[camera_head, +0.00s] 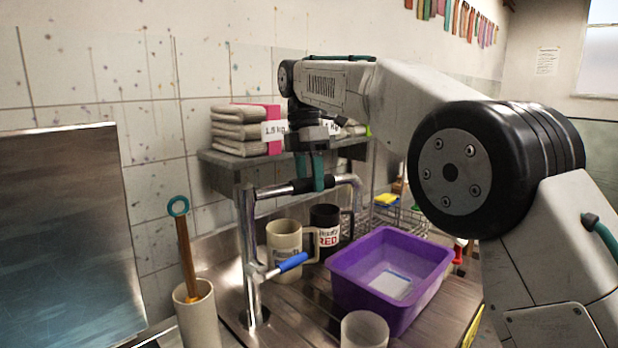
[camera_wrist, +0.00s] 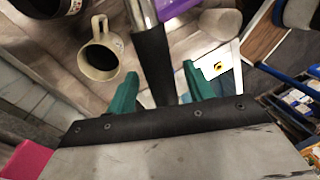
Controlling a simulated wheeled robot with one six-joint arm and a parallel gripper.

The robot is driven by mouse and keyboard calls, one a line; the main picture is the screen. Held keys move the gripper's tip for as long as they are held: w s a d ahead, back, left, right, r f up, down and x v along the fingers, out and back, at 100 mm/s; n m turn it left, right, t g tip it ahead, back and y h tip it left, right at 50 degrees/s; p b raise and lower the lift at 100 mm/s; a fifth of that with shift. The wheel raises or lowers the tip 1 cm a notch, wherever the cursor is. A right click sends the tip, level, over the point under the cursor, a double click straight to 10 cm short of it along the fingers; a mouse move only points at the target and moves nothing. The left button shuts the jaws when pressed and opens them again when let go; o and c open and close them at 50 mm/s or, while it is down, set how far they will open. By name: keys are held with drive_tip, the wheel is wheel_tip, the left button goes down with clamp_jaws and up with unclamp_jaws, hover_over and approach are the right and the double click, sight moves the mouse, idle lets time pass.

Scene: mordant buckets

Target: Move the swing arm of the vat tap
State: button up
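The vat tap has a shiny metal post (camera_head: 249,250) standing on the metal sink top. Its swing arm (camera_head: 272,191) runs out to the right from the post top, with a black sleeve (camera_head: 301,186) and a downturned spout end (camera_head: 356,190). A blue-handled lever (camera_head: 291,262) sits lower on the post. My gripper (camera_head: 316,176) points down at the sleeve from above. In the wrist view my gripper (camera_wrist: 165,82) has its green fingers apart, with the black sleeve (camera_wrist: 152,60) between them and a visible gap at the right finger. Contact is not clear.
A purple basin (camera_head: 391,275) stands right of the tap. A cream mug (camera_head: 284,248) and a dark mug (camera_head: 325,226) stand behind the lever. A pale cup (camera_head: 365,330) is in front. A shelf (camera_head: 222,160) holds folded cloth. A tall holder (camera_head: 197,315) stands left.

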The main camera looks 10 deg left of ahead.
drive_tip(key=shift+r, duration=0.15)
drive_tip(key=shift+r, duration=1.55)
drive_tip(key=shift+s+r, duration=0.15)
drive_tip(key=s+d, duration=0.3)
drive_tip(key=s, duration=0.4)
drive_tip(key=s+d+r, duration=0.1)
drive_tip(key=s+d, duration=0.2)
drive_tip(key=s, duration=0.4)
drive_tip(key=shift+s+d+r, duration=0.15)
drive_tip(key=shift+s+d, duration=0.05)
drive_tip(key=shift+d, duration=0.1)
